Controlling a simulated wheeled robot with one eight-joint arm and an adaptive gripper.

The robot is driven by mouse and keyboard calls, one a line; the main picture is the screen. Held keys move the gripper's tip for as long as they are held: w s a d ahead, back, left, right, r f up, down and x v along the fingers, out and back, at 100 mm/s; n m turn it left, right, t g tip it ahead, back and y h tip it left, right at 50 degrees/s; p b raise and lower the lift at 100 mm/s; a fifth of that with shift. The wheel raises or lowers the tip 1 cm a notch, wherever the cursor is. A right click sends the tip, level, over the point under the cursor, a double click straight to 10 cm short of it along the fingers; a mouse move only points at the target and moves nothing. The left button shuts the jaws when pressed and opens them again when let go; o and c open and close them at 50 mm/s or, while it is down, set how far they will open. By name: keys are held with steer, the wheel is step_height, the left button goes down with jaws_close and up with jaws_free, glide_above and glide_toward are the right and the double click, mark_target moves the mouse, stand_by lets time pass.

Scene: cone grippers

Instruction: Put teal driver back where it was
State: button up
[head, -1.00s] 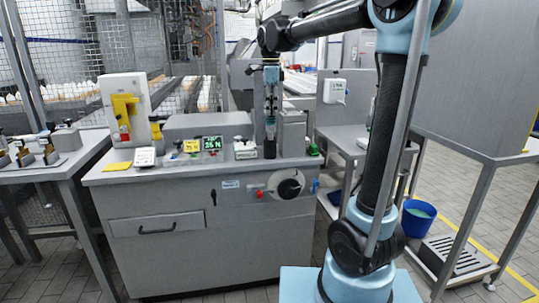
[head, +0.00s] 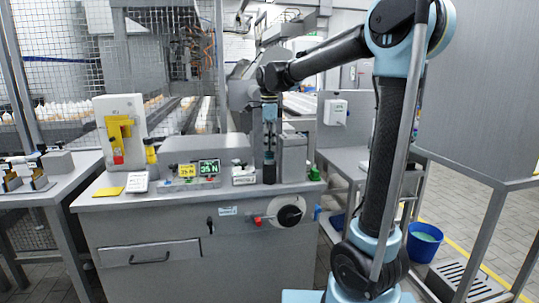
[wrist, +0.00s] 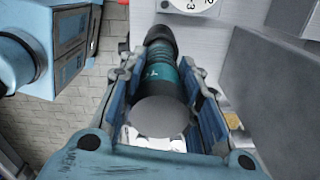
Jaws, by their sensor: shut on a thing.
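The teal driver (wrist: 163,78) is between the two fingers of my gripper (wrist: 165,72) in the wrist view. Its broad grey round end faces the camera and its black end points away. My gripper is shut on its teal body. In the head view my gripper (head: 269,130) points straight down over the right part of the grey bench top. The dark lower part of the driver (head: 269,172) hangs upright below it, close to the bench top. I cannot tell whether it touches the bench, and any seat under it is hidden.
On the grey bench (head: 150,232) stand a white box with a yellow bracket (head: 120,130), a green display (head: 209,167) and a yellow pad (head: 109,192). A grey block (head: 293,157) stands just right of the driver. A blue bucket (head: 423,242) is on the floor at right.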

mark_target(269, 152)
steer(key=shift+f, duration=2)
steer(key=o, duration=1.2)
step_height(269, 152, up, 12)
steer(key=shift+r, duration=0.15)
